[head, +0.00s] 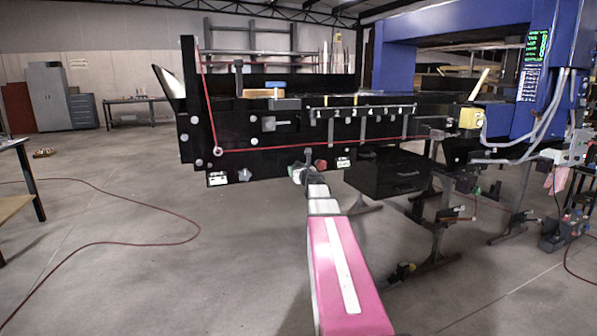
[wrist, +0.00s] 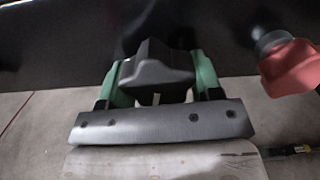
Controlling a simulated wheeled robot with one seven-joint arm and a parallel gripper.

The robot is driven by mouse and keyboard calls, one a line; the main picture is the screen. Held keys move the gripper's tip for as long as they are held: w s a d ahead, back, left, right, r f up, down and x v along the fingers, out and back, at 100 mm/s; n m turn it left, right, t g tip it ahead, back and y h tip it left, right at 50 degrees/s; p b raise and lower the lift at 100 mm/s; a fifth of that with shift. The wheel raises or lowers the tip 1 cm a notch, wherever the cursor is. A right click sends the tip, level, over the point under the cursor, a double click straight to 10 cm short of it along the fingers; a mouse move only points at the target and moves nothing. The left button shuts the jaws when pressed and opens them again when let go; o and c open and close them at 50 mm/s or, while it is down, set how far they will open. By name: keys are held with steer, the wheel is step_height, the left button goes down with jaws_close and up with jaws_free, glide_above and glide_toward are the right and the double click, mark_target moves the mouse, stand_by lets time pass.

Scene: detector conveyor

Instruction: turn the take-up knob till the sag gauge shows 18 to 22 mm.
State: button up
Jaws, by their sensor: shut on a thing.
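My gripper (wrist: 156,80) is shut on a black lobed knob (wrist: 155,68), with one green finger on each side of it. The knob sits against the dark side panel of the conveyor (wrist: 60,45). In the head view my gripper (head: 299,172) is at the lower edge of the conveyor frame, and it mostly hides this knob. A red knob (wrist: 290,66) is to the right of my gripper, apart from it; it also shows in the head view (head: 320,165). I cannot make out a sag gauge reading in either view.
A grey star-shaped knob (head: 245,174) is on the frame to the left. A numbered strip with hooks (head: 360,112) is above. A screen with green text (head: 536,48), too small to read, is on the blue detector housing (head: 450,25). A red hose (head: 150,204) lies on open floor.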

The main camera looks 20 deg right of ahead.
steer(key=shift+a+m, duration=0.15)
steer(key=shift+m, duration=2.05)
steer(key=o, duration=0.9)
steer(key=shift+s, duration=0.1)
steer(key=s, duration=1)
steer(key=shift+s, duration=0.35)
